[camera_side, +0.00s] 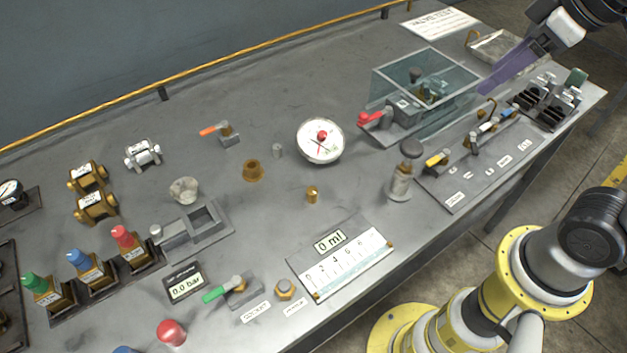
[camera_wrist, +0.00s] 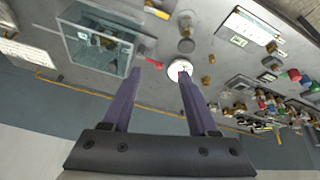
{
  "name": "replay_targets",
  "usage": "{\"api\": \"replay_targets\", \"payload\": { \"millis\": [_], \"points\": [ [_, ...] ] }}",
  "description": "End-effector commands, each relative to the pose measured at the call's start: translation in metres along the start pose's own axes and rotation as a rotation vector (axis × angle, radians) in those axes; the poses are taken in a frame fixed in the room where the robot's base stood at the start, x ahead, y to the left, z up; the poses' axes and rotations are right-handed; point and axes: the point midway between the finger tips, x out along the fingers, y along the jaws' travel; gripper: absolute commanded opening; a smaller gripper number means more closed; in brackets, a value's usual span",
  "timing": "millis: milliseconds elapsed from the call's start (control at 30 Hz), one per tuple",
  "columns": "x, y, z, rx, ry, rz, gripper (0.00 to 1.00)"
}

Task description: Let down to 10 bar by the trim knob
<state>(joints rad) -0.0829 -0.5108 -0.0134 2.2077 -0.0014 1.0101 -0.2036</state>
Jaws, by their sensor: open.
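A white round dial gauge (camera_side: 320,140) with a red centre stands mid-table; its reading is too small to tell. A digital display (camera_side: 186,286) shows 0.0 bar. No knob is legibly marked as trim; a dark-capped metal knob (camera_side: 411,149) stands right of the gauge, and red (camera_side: 122,233), blue (camera_side: 77,257) and green (camera_side: 33,281) knobs stand at the left. My gripper (camera_side: 490,88) is above the table's far right, beside the clear box. In the wrist view my gripper (camera_wrist: 160,70) has its purple fingers apart and empty, with the gauge (camera_wrist: 177,66) beyond the right fingertip.
A clear-walled box (camera_side: 425,85) with a red lever (camera_side: 370,117) stands near my gripper. A panel (camera_side: 475,160) of small levers and a black rack (camera_side: 545,103) lie to its right. A 0 ml scale plate (camera_side: 345,265) lies at the front. Bare table lies behind the gauge.

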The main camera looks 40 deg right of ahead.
Motion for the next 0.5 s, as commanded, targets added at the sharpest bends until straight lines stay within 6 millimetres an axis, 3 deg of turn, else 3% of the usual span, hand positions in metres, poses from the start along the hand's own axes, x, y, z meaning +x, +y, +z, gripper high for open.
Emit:
{"api": "replay_targets", "payload": {
  "millis": [200, 367, 500],
  "points": [
    [0.026, -0.025, -0.075, -0.204, -0.093, -0.074, 0.60],
    [0.063, -0.060, -0.118, -0.348, -0.168, -0.128, 0.60],
    [0.103, -0.101, -0.144, -0.463, -0.239, -0.171, 0.60]
  ]
}}
